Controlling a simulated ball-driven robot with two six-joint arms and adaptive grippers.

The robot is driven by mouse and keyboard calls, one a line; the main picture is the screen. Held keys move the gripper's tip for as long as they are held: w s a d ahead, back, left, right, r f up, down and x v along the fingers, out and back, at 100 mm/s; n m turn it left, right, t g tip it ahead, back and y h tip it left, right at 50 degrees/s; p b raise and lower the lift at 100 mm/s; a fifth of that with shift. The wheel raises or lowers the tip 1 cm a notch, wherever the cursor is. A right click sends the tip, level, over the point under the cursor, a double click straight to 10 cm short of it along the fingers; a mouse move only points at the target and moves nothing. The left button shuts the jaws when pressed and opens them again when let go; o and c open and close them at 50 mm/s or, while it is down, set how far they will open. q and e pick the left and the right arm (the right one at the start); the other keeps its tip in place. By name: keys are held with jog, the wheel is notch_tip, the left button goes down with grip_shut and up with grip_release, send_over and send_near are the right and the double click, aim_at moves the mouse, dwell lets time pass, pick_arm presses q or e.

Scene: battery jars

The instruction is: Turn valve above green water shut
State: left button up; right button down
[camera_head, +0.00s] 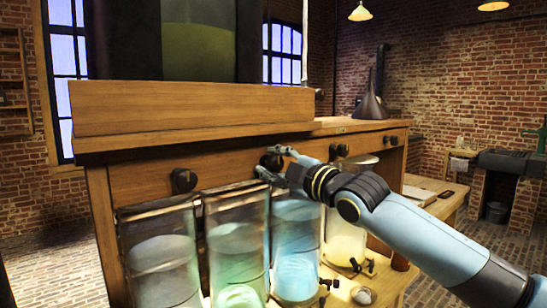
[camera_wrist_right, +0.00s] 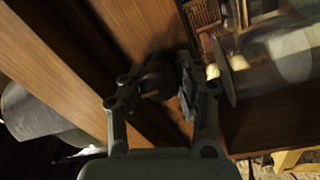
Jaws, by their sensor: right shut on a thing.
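A row of dark round valve knobs runs along the wooden cabinet front above several glass jars. The green-water jar (camera_head: 237,235) is second from the left, with its valve knob (camera_head: 271,161) above it and a little to the right. My right gripper (camera_head: 275,163) reaches in from the right and is shut on this knob. The fingers partly cover the knob. My left gripper is in neither view.
The clear-water jar (camera_head: 162,265) stands left of the green one; the blue-water jar (camera_head: 297,245) and yellow-water jar (camera_head: 345,235) stand to its right, beneath my right arm. Other knobs (camera_head: 183,180) flank the gripped one. A wooden ledge (camera_head: 190,110) overhangs the knobs.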

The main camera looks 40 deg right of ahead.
jog(key=shift+f+m, duration=0.15)
jog(key=shift+m, duration=0.35)
jog(key=c, duration=0.9)
grip_release()
jog(key=s, duration=0.8)
jog(key=s+d, duration=0.1)
jog(key=s, duration=0.3)
jog(key=shift+f, duration=0.4)
